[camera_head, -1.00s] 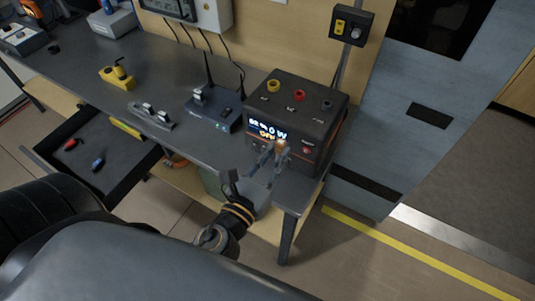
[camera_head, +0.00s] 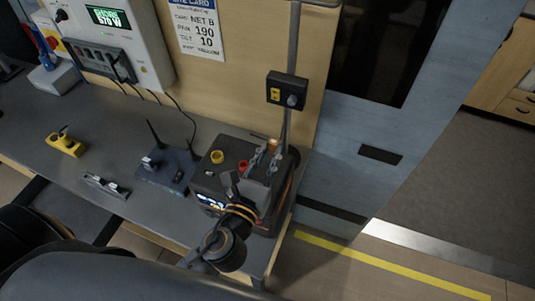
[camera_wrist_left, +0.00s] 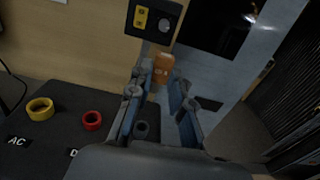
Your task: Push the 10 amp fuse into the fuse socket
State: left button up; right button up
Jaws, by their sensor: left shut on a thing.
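My left gripper (camera_head: 268,153) is shut on a small orange fuse (camera_wrist_left: 162,66), held at the fingertips; no amp marking is readable. A bit of the fuse (camera_head: 273,142) shows in the head view. The gripper is above the right side of the black power box (camera_head: 207,182). A small black box (camera_head: 288,91) on a grey pole is above and beyond the gripper. It has a yellow part and a round knob, and in the left wrist view (camera_wrist_left: 135,29) it is just above the fuse, seemingly apart. I cannot tell which part is the fuse socket. My right gripper is not in view.
The power box has a yellow terminal (camera_head: 217,157) and a red terminal (camera_head: 243,165) on top. A router (camera_head: 165,170) with antennas stands left of it. A white wall unit (camera_head: 137,45) hangs behind. A blue-grey door panel (camera_head: 400,140) stands to the right.

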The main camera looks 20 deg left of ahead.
pick_arm(q)
jog(key=shift+s+r, duration=0.35)
jog(key=shift+s, duration=0.35)
jog(key=shift+w, duration=0.1)
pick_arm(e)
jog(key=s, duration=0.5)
pick_arm(q)
jog(key=shift+w+f, duration=0.15)
jog(key=shift+f, duration=0.1)
notch_tip(320, 180, down, 2)
jog(key=shift+f+b, duration=0.1)
jog(key=shift+b, duration=0.75)
jog(key=shift+f+b, duration=0.7)
jog(key=shift+f, duration=0.15)
jog(key=shift+f+b, duration=0.7)
jog(key=shift+f, duration=0.1)
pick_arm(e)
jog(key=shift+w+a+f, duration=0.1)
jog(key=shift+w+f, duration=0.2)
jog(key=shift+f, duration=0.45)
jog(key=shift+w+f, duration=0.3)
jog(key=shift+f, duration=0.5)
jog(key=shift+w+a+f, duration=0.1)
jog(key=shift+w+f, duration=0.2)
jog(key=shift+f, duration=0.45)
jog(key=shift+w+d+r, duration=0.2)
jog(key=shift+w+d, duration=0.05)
